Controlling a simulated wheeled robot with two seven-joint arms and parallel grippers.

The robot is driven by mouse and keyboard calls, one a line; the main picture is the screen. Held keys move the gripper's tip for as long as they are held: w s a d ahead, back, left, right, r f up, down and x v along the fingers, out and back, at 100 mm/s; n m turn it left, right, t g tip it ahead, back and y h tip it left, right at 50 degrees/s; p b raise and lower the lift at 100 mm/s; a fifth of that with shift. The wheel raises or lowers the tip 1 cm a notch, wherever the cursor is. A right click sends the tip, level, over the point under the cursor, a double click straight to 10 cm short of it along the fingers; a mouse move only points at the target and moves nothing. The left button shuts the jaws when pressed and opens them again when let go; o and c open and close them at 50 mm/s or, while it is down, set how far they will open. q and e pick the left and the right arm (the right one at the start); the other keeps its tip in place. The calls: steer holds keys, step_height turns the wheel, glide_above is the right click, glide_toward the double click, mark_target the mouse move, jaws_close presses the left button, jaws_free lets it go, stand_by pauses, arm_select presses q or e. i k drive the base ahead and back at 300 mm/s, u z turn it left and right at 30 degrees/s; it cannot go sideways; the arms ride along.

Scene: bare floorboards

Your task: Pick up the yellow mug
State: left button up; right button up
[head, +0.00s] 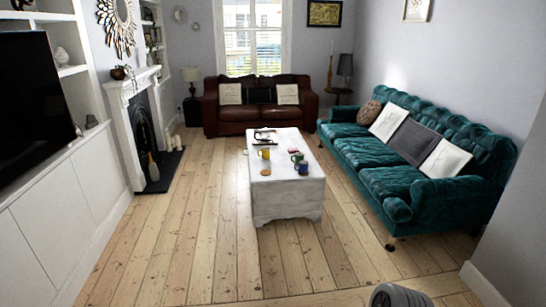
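The yellow mug (265,154) stands upright on the white coffee table (285,206) in the middle of the room, towards the table's left side. A green mug (297,158) and a blue mug (303,167) stand to its right on the same table. A small orange-brown round item (265,172) lies flat in front of the yellow mug. Neither of my grippers shows in the head view.
Bare floorboards (185,235) lie open in front of the table and to its left. A teal sofa (440,200) stands on the right. A brown leather sofa (225,120) is at the back. A fireplace (150,135) and white cabinets (60,215) line the left wall.

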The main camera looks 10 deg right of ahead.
mark_target(264, 153)
steer(key=u, duration=0.35)
steer(key=i, duration=1.45)
steer(key=u, duration=0.55)
steer(key=i, duration=2.2)
steer(key=z, duration=0.2)
steer(key=i, duration=2.1)
steer(key=z, duration=1.65)
steer(key=i, duration=1.5)
steer(key=z, duration=0.9)
steer(key=i, duration=0.5)
